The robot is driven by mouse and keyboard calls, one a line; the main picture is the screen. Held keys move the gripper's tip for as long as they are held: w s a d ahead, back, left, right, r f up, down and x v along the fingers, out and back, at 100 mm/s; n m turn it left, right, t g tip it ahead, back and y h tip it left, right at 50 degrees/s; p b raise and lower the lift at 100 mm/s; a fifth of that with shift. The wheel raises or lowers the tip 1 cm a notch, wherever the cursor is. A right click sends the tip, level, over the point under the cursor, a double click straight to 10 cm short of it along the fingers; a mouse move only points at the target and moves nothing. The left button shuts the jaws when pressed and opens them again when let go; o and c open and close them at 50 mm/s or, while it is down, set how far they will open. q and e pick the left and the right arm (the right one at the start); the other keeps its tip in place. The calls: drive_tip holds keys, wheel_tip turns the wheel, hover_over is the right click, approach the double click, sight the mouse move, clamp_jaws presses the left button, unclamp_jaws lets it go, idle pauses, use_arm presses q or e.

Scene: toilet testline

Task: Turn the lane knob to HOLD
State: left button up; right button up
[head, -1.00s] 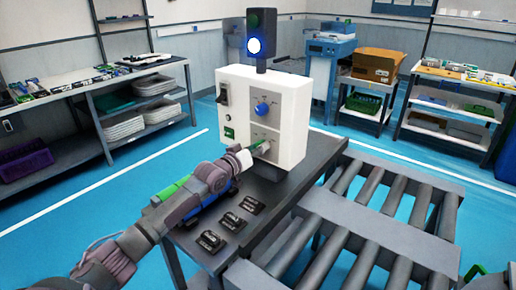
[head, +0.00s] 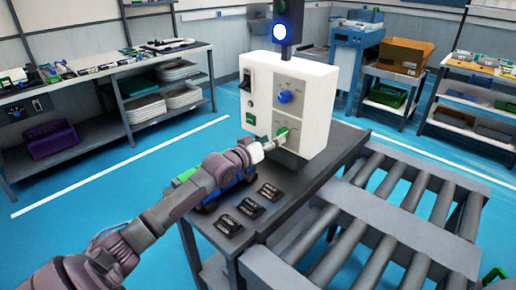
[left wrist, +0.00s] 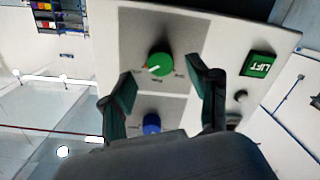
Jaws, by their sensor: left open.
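The white control box (head: 312,117) stands on a dark table and carries a blue knob (head: 284,97) above a green knob (head: 281,135). My left gripper (head: 275,145) is at the box's front by the green knob, which it partly covers in the head view. In the left wrist view the open fingers (left wrist: 160,68) show on either side of the green knob (left wrist: 158,65); I cannot tell whether they touch it. That knob has a white pointer mark; its labels are too small to read. The blue knob (left wrist: 152,123) is between the finger bases in that view. My right gripper is not in view.
A green LIFT label (left wrist: 258,64) is on the panel. A switch (head: 246,80) is at the box's upper left. Several black labelled blocks (head: 250,207) lie on the table below my arm. A roller conveyor (head: 400,215) stands to the right. A lit lamp (head: 279,31) tops the box.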

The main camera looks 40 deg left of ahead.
use_arm(q)
drive_tip(key=s, duration=0.8)
drive_tip(key=shift+a+r, duration=0.2)
drive_tip(key=shift+w, duration=0.1)
